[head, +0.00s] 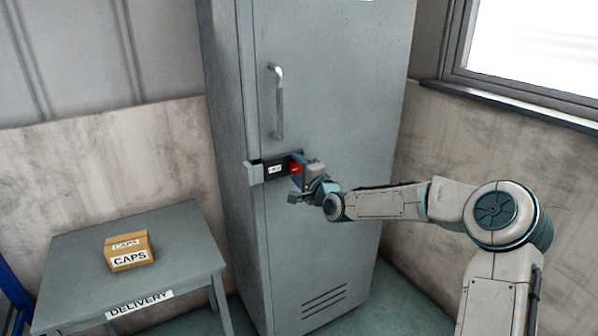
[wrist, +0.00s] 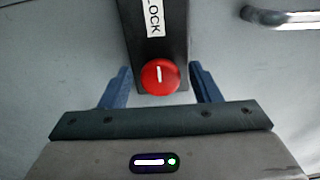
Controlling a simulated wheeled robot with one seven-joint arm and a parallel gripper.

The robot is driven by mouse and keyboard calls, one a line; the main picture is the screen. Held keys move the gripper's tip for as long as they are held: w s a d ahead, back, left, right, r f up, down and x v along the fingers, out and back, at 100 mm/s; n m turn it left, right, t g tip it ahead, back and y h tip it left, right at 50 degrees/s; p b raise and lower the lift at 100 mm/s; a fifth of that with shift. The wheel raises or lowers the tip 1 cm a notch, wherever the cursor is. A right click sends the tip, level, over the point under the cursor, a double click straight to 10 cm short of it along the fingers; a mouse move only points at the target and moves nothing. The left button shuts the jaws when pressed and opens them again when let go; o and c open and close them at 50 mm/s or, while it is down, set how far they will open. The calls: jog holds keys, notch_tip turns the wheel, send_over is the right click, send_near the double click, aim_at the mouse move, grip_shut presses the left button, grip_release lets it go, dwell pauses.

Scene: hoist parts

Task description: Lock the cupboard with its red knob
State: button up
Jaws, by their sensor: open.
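The grey cupboard (head: 335,80) stands upright with its door closed against the frame. The red knob (head: 295,169) sits at the right end of a black lock plate (head: 277,169) on the door, below the handle. In the wrist view the red knob (wrist: 160,77) shows a white line running along the plate, beside a label reading LOCK (wrist: 154,16). My gripper (wrist: 160,88) is open, with one blue finger on each side of the knob and a visible gap to each. In the head view my gripper (head: 302,178) partly covers the knob's right side.
A vertical metal handle (head: 276,100) is on the door above the lock; its end shows in the wrist view (wrist: 285,18). A grey table (head: 80,265) marked DELIVERY stands at left, bearing a CAPS box (head: 129,252). A wall and window are at right.

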jog(key=shift+s+d, duration=0.1)
jog(key=v, duration=1.3)
jog(key=shift+s+b, duration=0.25)
jog(key=shift+b, duration=0.15)
jog(key=shift+d, duration=0.15)
jog(key=s+d+f+n+g+h+p, duration=0.2)
jog(key=s+d+f+n+g+h, duration=0.1)
jog(key=s+f+n+g+h, duration=0.55)
jog(key=s+d+r+n+g, duration=0.1)
jog(key=s+d+r, duration=0.1)
jog(key=s, duration=0.6)
jog(key=s+d+r+g+h+p, duration=0.1)
jog(key=s+d+r, duration=0.2)
jog(key=s+d, duration=0.2)
jog(key=s+d+r+n+g+p, duration=0.1)
jog(key=s+d, duration=0.3)
jog(key=s, duration=0.8)
jog(key=shift+r+n+g, duration=0.35)
jog(key=shift+r, duration=0.4)
